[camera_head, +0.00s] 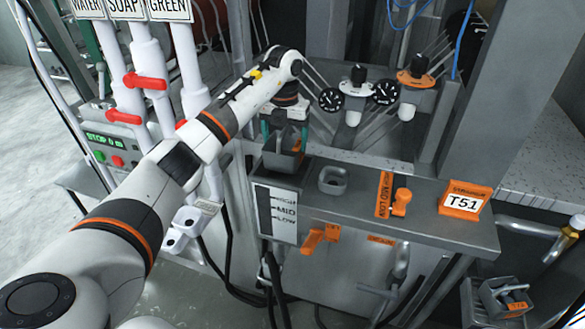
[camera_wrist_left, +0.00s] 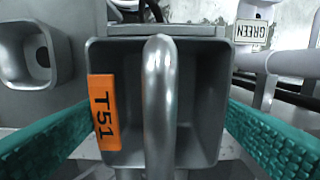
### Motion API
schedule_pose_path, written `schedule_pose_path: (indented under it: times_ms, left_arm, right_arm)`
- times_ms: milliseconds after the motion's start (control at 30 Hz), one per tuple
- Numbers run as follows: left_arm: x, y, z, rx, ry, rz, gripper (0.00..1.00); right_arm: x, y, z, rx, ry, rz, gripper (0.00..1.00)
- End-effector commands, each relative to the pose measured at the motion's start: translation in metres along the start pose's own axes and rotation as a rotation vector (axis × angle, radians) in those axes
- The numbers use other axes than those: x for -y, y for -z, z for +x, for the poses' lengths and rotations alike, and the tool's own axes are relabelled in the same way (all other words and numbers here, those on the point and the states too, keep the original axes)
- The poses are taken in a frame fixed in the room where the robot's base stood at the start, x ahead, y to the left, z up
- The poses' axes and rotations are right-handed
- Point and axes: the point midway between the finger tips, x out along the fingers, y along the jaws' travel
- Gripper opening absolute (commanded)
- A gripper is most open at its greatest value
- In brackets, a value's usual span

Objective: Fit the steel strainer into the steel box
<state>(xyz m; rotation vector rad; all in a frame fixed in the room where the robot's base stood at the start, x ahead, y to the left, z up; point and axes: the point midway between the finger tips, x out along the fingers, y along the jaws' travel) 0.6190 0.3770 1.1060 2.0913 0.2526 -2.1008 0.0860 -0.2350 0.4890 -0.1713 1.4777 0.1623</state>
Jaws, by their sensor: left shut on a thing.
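The steel strainer (camera_head: 284,161) is a grey, square, open-topped holder with an orange tag. In the left wrist view the strainer (camera_wrist_left: 205,125) shows its curved steel handle and the tag, which reads T51. My left gripper (camera_head: 286,132) is shut on it, with teal fingers on both sides. The strainer is at the left end of the steel box (camera_head: 420,228), the long grey body with a HIGH/MID/LOW gauge and a T51 sign. Its underside is hidden, so I cannot tell how deep it sits. My right gripper is not in view.
Orange handles (camera_head: 401,202), the T51 sign (camera_head: 465,199) and dials (camera_head: 331,99) are nearby. White pipes with red levers (camera_head: 145,81) stand at left. A tagged grey container (camera_head: 504,298) is at lower right.

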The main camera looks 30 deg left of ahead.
Motion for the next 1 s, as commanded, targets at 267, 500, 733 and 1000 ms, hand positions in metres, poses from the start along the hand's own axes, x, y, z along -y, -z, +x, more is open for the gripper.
schedule_pose_path:
  times_ms: [267, 500, 733, 1000]
  left_arm:
    - [0.0, -0.001, 0.043, 0.002, -0.001, 0.001, 0.56]
    - [-0.001, -0.001, 0.066, 0.004, -0.001, 0.001, 0.56]
    - [0.0, 0.0, 0.084, -0.001, -0.001, 0.001, 0.56]
    - [0.0, 0.0, 0.087, 0.0, 0.0, 0.002, 0.86]
  right_arm:
    - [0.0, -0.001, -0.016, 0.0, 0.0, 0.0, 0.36]
    - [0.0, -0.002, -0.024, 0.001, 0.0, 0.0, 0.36]
    - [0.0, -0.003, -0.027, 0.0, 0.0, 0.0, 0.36]
    - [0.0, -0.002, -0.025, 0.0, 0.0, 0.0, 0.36]
